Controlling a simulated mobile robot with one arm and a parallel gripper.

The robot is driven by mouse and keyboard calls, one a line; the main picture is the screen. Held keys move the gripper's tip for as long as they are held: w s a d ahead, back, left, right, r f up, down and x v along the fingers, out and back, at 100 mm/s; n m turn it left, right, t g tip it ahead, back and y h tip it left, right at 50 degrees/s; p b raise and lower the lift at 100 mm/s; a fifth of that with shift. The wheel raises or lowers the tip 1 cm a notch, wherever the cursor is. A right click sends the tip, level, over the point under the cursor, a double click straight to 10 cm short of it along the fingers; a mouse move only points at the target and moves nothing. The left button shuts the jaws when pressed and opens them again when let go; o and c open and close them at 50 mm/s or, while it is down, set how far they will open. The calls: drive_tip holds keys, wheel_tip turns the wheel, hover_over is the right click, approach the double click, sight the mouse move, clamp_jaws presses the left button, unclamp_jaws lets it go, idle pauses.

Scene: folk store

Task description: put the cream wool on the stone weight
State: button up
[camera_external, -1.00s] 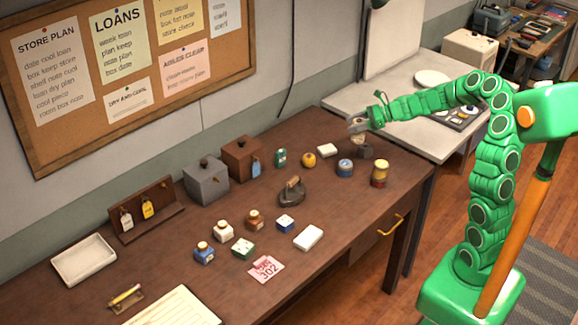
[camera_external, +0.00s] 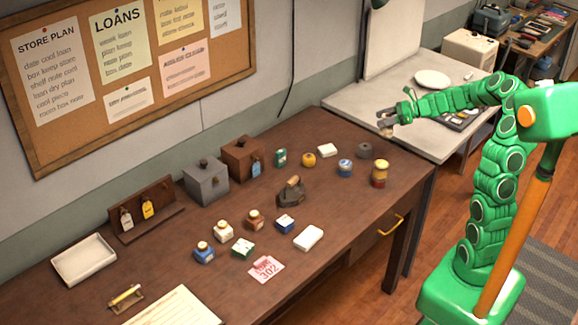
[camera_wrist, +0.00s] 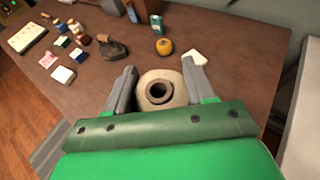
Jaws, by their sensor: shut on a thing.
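The cream wool (camera_wrist: 174,93), a pale round spool with a dark hole in its middle, sits between the fingers of my gripper (camera_wrist: 158,88) in the wrist view. In the external view my gripper (camera_external: 386,120) is shut on the cream wool (camera_external: 386,132) and holds it up near the table's far right corner. The stone weight (camera_external: 364,150), a low dark grey round piece, stands on the brown table with its top bare. The wool is up and to the right of it in the picture, apart from it. I cannot make out the weight in the wrist view.
A flat iron (camera_external: 291,192) is further left. A pale side table (camera_external: 350,100) adjoins behind.

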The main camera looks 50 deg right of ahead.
drive_tip(key=shift+w+d+f, duration=0.6)
drive_tip(key=shift+w+f, duration=1.25)
drive_tip(key=shift+f, duration=0.15)
drive_tip(key=shift+w+d+f, duration=0.65)
drive_tip(key=shift+w+f, duration=1.25)
drive_tip(key=shift+f, duration=0.1)
drive_tip(key=shift+w+d+f, duration=0.6)
drive_tip(key=shift+w+f, duration=1.25)
drive_tip(key=shift+f, duration=0.15)
drive_tip(key=shift+f, duration=0.1)
drive_tip(key=o, duration=1)
